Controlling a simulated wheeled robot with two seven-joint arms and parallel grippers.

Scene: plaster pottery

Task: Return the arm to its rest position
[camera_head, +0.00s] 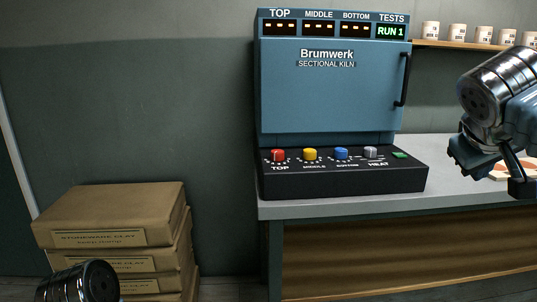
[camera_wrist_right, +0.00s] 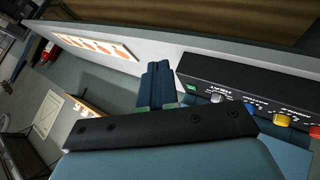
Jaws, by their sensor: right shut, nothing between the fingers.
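My right arm comes in from the right edge of the head view, with a shiny metal wrist joint above the blue gripper housing. My right gripper (camera_head: 507,166) hangs over the right part of the bench, beside and to the right of the kiln's control box, apart from it. In the right wrist view the two dark fingers (camera_wrist_right: 158,84) are together with nothing between them. Of my left arm only a dark rounded link shows at the bottom left of the head view; its gripper is out of frame.
The blue Brumwerk kiln (camera_head: 330,100) stands closed on the grey bench (camera_head: 440,178). Its black control box (camera_head: 345,182) has red, yellow, blue and grey knobs. A pale board with orange discs (camera_wrist_right: 97,46) lies on the bench. Clay boxes (camera_head: 110,212) are stacked left; cups (camera_head: 457,33) line a shelf.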

